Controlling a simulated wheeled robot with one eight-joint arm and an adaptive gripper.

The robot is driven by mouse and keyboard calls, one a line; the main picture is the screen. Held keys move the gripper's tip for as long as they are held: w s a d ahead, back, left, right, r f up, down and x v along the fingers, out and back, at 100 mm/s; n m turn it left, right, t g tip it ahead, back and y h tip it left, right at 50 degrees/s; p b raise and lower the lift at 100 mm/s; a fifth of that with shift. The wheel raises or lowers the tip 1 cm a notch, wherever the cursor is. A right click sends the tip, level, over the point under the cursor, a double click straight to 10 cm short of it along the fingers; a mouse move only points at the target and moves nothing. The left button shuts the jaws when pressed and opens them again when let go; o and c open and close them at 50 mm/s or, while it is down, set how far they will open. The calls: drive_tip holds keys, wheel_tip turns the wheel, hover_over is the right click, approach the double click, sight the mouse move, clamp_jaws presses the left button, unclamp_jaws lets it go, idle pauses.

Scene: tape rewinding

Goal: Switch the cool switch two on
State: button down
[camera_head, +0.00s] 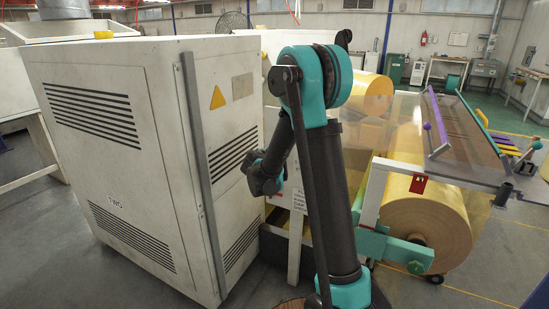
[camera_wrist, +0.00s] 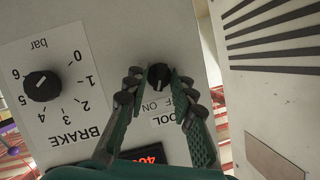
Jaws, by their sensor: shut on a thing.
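In the wrist view, a small black round knob (camera_wrist: 158,74) sits on a pale panel (camera_wrist: 100,35) above a label (camera_wrist: 158,112) that reads upside down, partly hidden, with "ON" and "OOL" legible. My gripper (camera_wrist: 158,82) is shut on this knob, one finger on each side of it. The knob bears a light pointer line; its exact setting is hard to read. In the head view, my arm reaches in beside a large white cabinet (camera_head: 105,165) marked "TWO", and the gripper and knob are hidden there.
A brake dial (camera_wrist: 42,86) with a bar scale sits left of the knob, and a red display (camera_wrist: 150,154) shows partly behind my gripper. A vented cabinet side (camera_wrist: 270,85) stands close on the right. A large yellow roll (camera_head: 425,220) lies right of my arm.

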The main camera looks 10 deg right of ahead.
drive_tip(key=shift+m, duration=0.4)
idle(0.3)
drive_tip(key=c, duration=1.6)
unclamp_jaws()
drive_tip(key=v, duration=1.2)
drive_tip(key=shift+s+d+f, duration=0.1)
drive_tip(key=shift+s+d, duration=0.05)
drive_tip(key=shift+d, duration=0.05)
drive_tip(key=shift+d, duration=0.1)
